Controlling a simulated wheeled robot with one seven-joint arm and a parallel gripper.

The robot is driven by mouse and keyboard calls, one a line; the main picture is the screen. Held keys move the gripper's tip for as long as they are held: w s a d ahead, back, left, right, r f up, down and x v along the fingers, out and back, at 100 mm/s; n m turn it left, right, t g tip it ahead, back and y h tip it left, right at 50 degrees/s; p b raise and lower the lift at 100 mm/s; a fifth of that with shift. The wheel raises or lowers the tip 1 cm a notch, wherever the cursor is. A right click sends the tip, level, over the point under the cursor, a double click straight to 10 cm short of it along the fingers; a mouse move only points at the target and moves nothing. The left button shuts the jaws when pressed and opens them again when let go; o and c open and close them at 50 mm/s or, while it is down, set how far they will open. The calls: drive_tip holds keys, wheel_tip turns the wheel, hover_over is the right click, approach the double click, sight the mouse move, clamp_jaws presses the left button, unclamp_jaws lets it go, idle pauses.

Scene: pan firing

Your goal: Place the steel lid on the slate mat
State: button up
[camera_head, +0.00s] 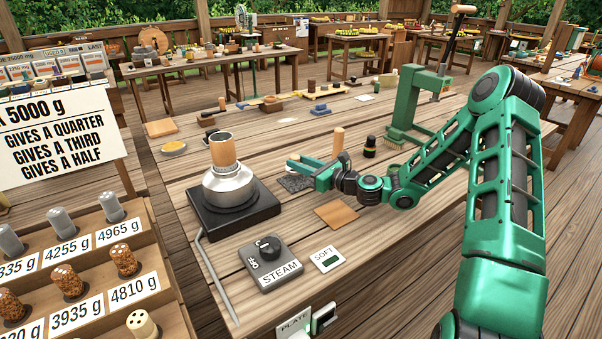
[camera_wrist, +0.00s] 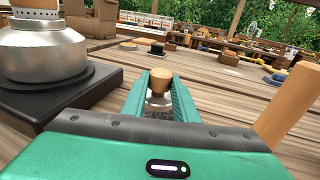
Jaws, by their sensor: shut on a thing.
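My gripper (camera_head: 298,167) is shut on the steel lid, low over the table and right of the steel pot. In the wrist view, the steel lid (camera_wrist: 158,97) with its round wooden knob sits between the two green fingers (camera_wrist: 160,88). The slate mat (camera_head: 294,184) is a dark speckled patch directly below the fingertips, and a bit of it shows under the lid in the wrist view (camera_wrist: 160,115). I cannot tell whether the lid touches the mat. In the head view the fingers hide most of the lid.
The steel pot (camera_head: 229,187) stands on a black base (camera_head: 235,221) to the left. An upright wooden handle (camera_head: 338,141) is close behind my gripper. A brown square mat (camera_head: 336,214), a STEAM switch box (camera_head: 271,262) and a green press stand (camera_head: 409,112) are also on the table.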

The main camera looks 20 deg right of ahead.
wheel_tip(320, 180, down, 3)
drive_tip(key=shift+f, duration=0.15)
drive_tip(key=o, duration=1.1)
drive_tip(key=shift+o, duration=0.2)
drive_tip(key=v, duration=1.1)
drive_tip(key=shift+d, duration=0.15)
drive_tip(key=shift+s+d, duration=0.15)
drive_tip(key=shift+s, duration=0.3)
